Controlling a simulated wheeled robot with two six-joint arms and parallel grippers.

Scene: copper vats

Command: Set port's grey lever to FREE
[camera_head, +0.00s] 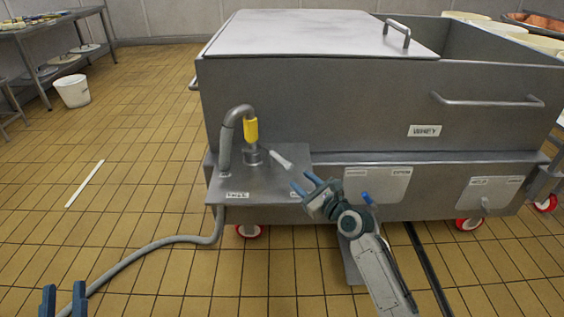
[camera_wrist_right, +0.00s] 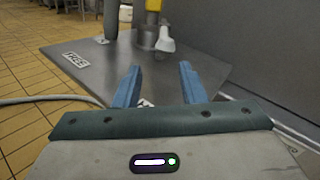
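A pale grey lever (camera_head: 281,161) sticks out from a round post (camera_head: 252,155) on a grey metal shelf (camera_head: 265,180) at the vat's front left. It points right and toward me, toward the shelf's right side. In the right wrist view the lever (camera_wrist_right: 164,41) shows beyond the fingers. A white label (camera_head: 237,195) lies at the shelf's front left; its word is too small to read surely. A second label is mostly hidden by my right gripper (camera_head: 304,181), which is open, empty and apart from the lever, nearer to me. My left gripper (camera_head: 63,300) is open and empty at bottom left.
A bent grey pipe with a yellow sleeve (camera_head: 251,130) rises beside the lever. The steel vat (camera_head: 330,110) labelled WHEY stands behind. Plates with a blue lever (camera_head: 366,197) and another grey lever (camera_head: 485,203) are to the right. A hose (camera_head: 160,243) crosses the floor.

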